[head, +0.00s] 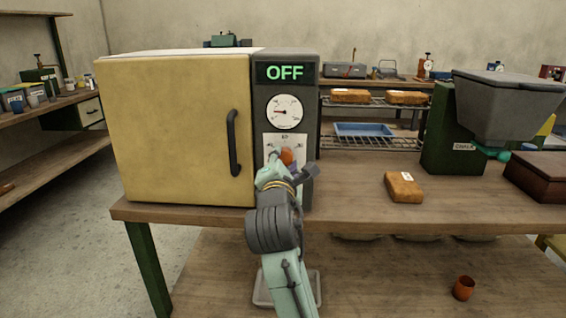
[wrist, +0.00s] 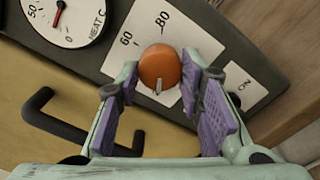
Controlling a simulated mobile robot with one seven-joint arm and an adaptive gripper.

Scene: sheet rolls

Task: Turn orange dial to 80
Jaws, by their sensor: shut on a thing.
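The orange dial (wrist: 160,66) is on a white scale plate on the oven's dark control panel. It also shows in the head view (head: 287,156), partly hidden by my gripper. The numbers 60 and 80 are readable in the wrist view. A pale mark on the dial points down in that view, away from both numbers. My gripper (wrist: 158,72) is shut on the dial, with one purple-padded finger on each side. The display (head: 285,72) above reads OFF. The round heat gauge (head: 284,111) has its needle low on the scale.
The yellow oven door (head: 180,130) is shut, and its black handle (wrist: 52,118) is close to my gripper. An ON switch plate (wrist: 246,88) is on the other side. An orange block (head: 404,187) and a grey chalk hopper (head: 505,105) stand right on the bench.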

